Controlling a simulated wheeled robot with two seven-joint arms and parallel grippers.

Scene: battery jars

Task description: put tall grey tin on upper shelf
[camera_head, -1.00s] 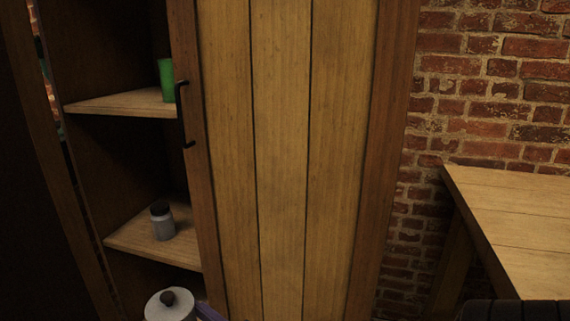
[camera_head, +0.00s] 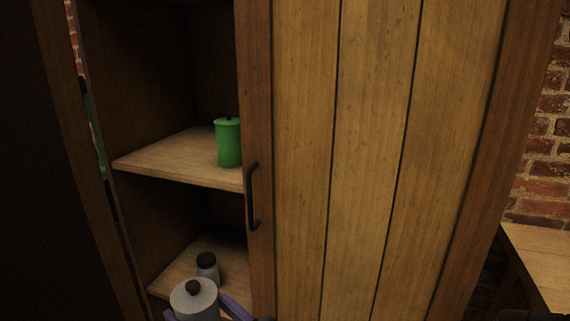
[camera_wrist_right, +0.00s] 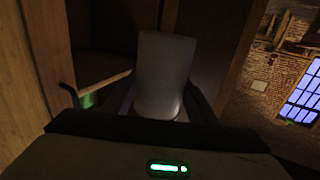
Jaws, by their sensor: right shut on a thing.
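The tall grey tin (camera_head: 195,303), with a dark round knob on its lid, is at the bottom of the head view, in front of the cupboard's lower shelf. My right gripper (camera_head: 203,314) is shut on it, with purple fingers on either side. In the right wrist view the tin (camera_wrist_right: 165,75) stands pale between the dark fingers (camera_wrist_right: 160,104). The upper shelf (camera_head: 165,163) carries a green lidded jar (camera_head: 229,145) at its right side; its left and front part is bare. My left gripper is not in view.
A small grey jar with a dark lid (camera_head: 208,268) stands on the lower shelf (camera_head: 175,273), behind the tin. A closed wooden door (camera_head: 370,150) with a black handle (camera_head: 252,197) borders the opening on the right. A wooden table (camera_head: 540,258) stands far right by the brick wall.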

